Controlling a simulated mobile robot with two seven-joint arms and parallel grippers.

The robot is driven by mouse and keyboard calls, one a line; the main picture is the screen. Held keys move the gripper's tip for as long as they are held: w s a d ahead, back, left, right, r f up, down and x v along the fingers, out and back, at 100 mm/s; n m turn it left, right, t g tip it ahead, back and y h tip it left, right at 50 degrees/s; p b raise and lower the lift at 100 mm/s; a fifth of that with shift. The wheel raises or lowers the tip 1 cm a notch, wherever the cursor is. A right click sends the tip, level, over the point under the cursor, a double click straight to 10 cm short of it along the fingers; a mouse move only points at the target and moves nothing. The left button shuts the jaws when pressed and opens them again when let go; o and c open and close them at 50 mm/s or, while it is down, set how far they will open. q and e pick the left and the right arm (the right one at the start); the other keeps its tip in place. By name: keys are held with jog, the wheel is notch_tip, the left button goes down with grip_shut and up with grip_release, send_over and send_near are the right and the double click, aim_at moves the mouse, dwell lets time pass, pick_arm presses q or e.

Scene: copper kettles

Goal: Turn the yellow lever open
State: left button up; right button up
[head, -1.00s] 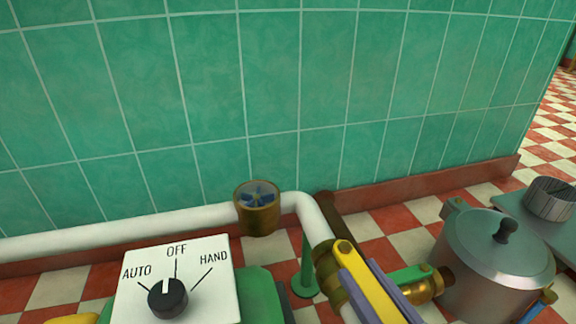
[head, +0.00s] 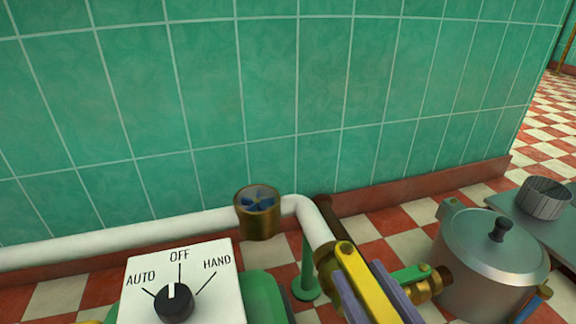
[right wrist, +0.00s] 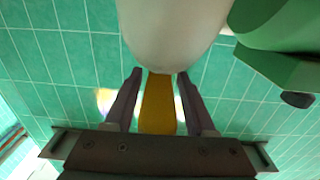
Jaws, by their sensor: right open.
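The yellow lever (head: 368,285) is a flat bar on a brass valve (head: 325,262) in the white pipe at the bottom of the head view. It runs from its pivot down and right along the pipe. My right gripper (head: 358,271) is open, with its purple fingers on either side of the lever. In the right wrist view the lever (right wrist: 158,108) lies between the fingers of the right gripper (right wrist: 160,75), with a gap on each side. The lever's far end is cut off in the head view. My left gripper is not in view.
A selector panel (head: 210,275) has its black knob (head: 174,303) at OFF. A brass round gauge (head: 257,213) sits on the white pipe (head: 130,230) along the green tiled wall. A grey lidded pot (head: 490,265) stands right of the valve, joined by brass fittings.

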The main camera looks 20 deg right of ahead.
jog(key=shift+o, duration=0.5)
jog(key=shift+s, duration=0.1)
jog(key=shift+s, duration=0.35)
jog(key=s+a+p, duration=0.1)
jog(key=s+p, duration=0.1)
jog(key=s, duration=0.7)
jog(key=shift+a, duration=0.25)
